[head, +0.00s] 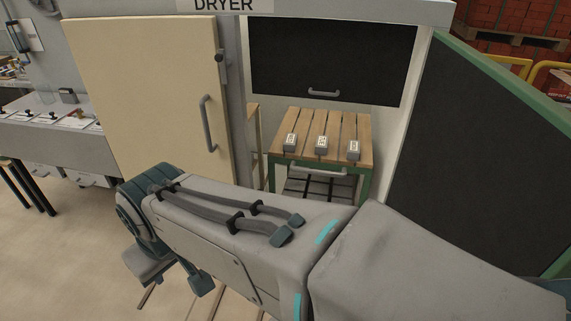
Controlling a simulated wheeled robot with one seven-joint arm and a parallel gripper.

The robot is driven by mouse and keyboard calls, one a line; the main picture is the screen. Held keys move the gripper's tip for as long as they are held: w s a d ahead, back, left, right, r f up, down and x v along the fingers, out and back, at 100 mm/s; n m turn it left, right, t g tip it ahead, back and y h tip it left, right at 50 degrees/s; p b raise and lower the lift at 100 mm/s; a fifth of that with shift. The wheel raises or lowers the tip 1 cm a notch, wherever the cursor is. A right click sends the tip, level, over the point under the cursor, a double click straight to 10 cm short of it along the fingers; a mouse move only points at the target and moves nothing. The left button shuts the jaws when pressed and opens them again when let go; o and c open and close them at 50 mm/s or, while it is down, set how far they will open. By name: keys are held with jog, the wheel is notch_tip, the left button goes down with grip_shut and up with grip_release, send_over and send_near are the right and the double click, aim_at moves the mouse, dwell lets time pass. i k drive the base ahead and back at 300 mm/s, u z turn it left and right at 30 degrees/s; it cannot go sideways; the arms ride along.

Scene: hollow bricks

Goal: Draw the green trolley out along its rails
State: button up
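The green trolley (366,178) stands in the dryer opening under a raised dark shutter. It has a green frame, a slatted wooden top and a grey handle (318,171) across its front edge. Three small grey blocks with white labels, the left (290,143), middle (321,145) and right (354,150), sit on the slats. Dark rails show below the trolley, partly hidden by my arm. My arm crosses the foreground, its wrist end at the lower left, away from the handle. I cannot make out my gripper's fingers there.
The cream dryer door (150,95) is left of the opening, with its own handle (208,123). The dark shutter (332,60) hangs above the trolley. A dark green-framed panel (480,150) stands at right. A bench (45,135) is far left. Floor at lower left is clear.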

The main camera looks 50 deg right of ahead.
aim_at(327, 180)
jog(key=z, duration=0.4)
jog(key=i, duration=1.05)
jog(key=z, duration=1)
jog(key=i, duration=0.35)
jog(key=z, duration=0.25)
